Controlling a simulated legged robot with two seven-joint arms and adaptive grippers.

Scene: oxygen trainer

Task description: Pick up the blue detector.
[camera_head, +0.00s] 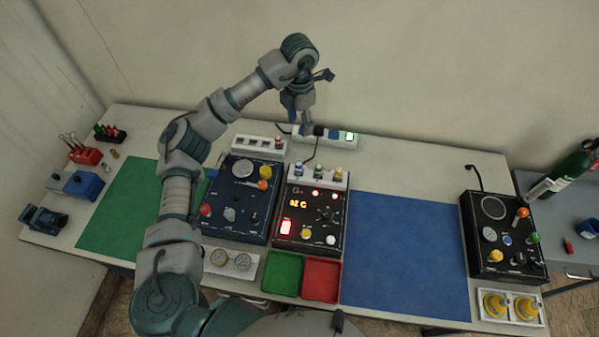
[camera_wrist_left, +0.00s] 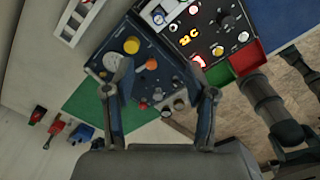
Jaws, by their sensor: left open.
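A small blue box (camera_head: 84,185) that looks like the blue detector stands at the left end of the table, beside a similar grey box (camera_head: 60,181). What seems to be the blue box also shows at the lower left of the left wrist view (camera_wrist_left: 82,132). My left gripper (camera_head: 312,108) is raised near the back wall, above the rear of the table and far to the right of the blue box. Its two fingers (camera_wrist_left: 160,75) are spread, with nothing between them. My right gripper is not in view.
Dark control panels (camera_head: 312,215) with knobs fill the middle, between a green mat (camera_head: 118,215) and a clear blue mat (camera_head: 405,250). A dark blue device (camera_head: 43,218) lies at the left edge. A red rack (camera_head: 86,156) stands behind the boxes. A power strip (camera_head: 340,140) lies at the back.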

